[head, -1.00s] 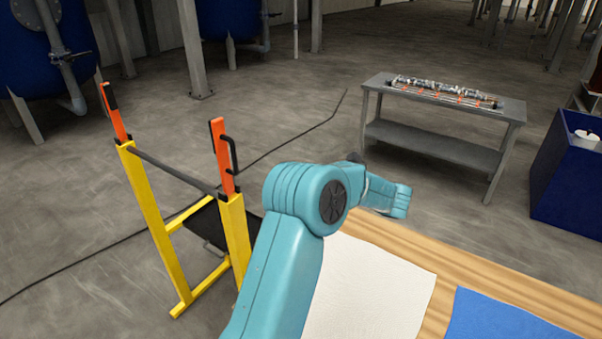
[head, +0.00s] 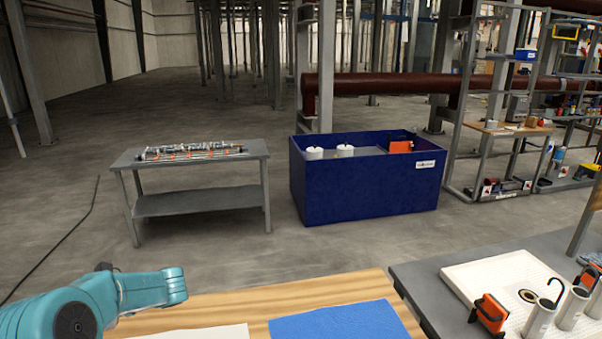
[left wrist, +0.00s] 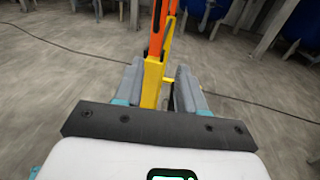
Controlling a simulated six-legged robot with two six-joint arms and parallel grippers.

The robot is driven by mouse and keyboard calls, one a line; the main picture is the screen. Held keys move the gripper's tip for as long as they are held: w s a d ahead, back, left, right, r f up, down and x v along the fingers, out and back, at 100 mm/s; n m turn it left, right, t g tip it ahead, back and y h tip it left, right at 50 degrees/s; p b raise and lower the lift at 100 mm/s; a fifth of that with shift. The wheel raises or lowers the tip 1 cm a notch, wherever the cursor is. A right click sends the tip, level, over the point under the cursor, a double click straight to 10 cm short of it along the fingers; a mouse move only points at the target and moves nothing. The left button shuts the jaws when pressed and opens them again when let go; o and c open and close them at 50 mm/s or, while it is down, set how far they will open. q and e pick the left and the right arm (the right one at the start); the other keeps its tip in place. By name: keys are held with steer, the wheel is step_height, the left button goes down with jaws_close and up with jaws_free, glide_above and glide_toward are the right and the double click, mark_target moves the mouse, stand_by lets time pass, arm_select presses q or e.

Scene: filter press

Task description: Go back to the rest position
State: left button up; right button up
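My left gripper (left wrist: 160,80) shows in the left wrist view with its two grey fingers apart. My right arm and gripper are not in view.
A white cloth (head: 200,334) and a blue cloth (head: 340,325) lie on the wooden table. A grey bench (head: 200,198) and a blue tub (head: 365,190) stand beyond. At right, a grey table (head: 440,305) carries a white tray (head: 505,275). Floor between is clear.

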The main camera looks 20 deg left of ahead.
arm_select(q)
steer(key=w+d+f+m+t+h, duration=0.1)
steer(key=d+f+t+h, duration=0.2)
steer(key=f, duration=0.6)
steer(key=w+d+f+m+t+h, duration=0.1)
steer(key=d+f+m+t, duration=0.1)
steer(key=d+f, duration=0.5)
steer(key=s+d+f+n+t+h, duration=0.15)
steer(key=d+f+h, duration=0.55)
steer(key=d+f, duration=0.8)
steer(key=s+d+f+n+t+h, duration=0.2)
steer(key=d+f+n+t+h, duration=0.1)
steer(key=d+n, duration=0.55)
steer(key=s+d+f+n+t+h, duration=0.25)
steer(key=d+n, duration=0.25)
steer(key=d, duration=0.7)
step_height(320, 180, down, 7)
steer(key=b, duration=0.6)
steer(key=shift+w, duration=0.2)
steer(key=shift+w+f+h, duration=0.1)
steer(key=shift+h, duration=0.15)
